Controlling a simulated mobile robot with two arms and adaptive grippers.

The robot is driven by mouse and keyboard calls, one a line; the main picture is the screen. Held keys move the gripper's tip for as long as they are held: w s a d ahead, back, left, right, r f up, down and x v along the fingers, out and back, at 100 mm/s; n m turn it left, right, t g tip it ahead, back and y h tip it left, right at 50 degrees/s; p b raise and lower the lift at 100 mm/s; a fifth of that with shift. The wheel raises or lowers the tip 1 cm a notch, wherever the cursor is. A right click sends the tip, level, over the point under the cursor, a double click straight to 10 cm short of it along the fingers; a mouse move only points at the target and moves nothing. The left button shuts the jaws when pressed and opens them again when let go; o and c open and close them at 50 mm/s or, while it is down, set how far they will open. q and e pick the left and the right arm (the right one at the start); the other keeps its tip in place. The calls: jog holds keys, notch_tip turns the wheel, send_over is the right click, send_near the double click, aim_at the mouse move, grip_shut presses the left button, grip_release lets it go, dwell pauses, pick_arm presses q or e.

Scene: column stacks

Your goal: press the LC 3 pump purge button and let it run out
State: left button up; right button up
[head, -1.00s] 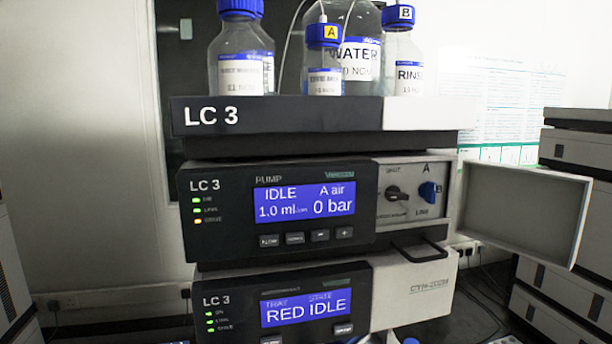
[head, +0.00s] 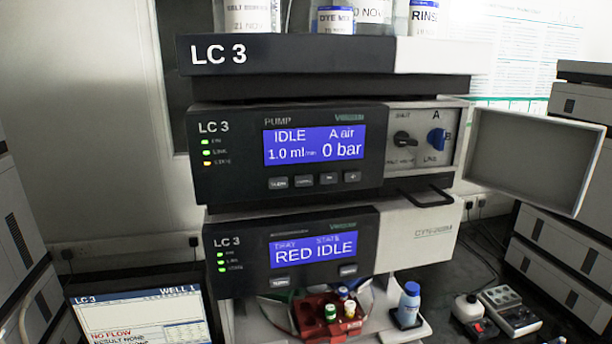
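The LC 3 pump (head: 230,165) is the dark-fronted module in the middle of the stack. Its blue display (head: 314,144) reads IDLE, A air, 1.0 ml/min and 0 bar. A row of small buttons sits below the display; the second one from the left (head: 304,181) has a label too small to read surely. The pump's side door (head: 530,160) stands open at the right, showing a black knob (head: 404,139) and a blue valve knob (head: 436,139) marked A, B and LINE. Neither gripper is in view.
Bottles stand on the LC 3 top tray (head: 290,52). Below the pump, a module (head: 232,255) reads RED IDLE. Under it are a red rack (head: 312,318) with vials and a blue-capped bottle (head: 409,305). A screen (head: 140,318) reads NO FLOW. Other stacks flank both sides.

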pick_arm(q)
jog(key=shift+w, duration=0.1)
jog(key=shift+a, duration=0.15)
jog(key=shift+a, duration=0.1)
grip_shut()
